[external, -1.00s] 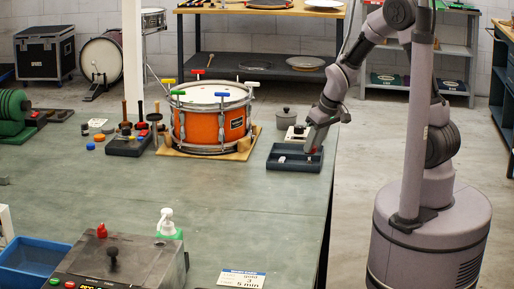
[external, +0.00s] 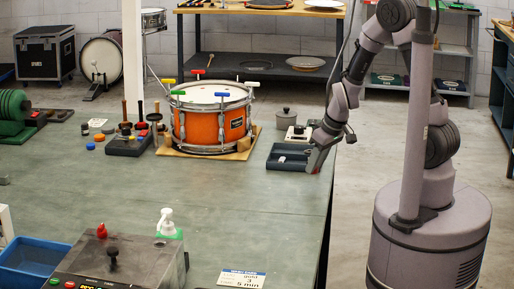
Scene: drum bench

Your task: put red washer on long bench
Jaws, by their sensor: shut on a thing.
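My gripper (external: 315,167) is low over the right end of a dark shallow tray (external: 275,163) on the green-topped bench (external: 200,215). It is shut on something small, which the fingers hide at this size. A tiny trace of red shows at the gripper's tip, and I cannot make out the red washer's shape. A small white piece (external: 282,158) lies in the tray, left of my gripper. Whether the fingertips touch the tray is too small to tell.
An orange drum (external: 213,128) stands on a wooden board left of the tray. A grey lidded pot (external: 286,116) stands behind the tray. Dark stands with several pegs and loose discs lie further left. The middle of the bench is clear.

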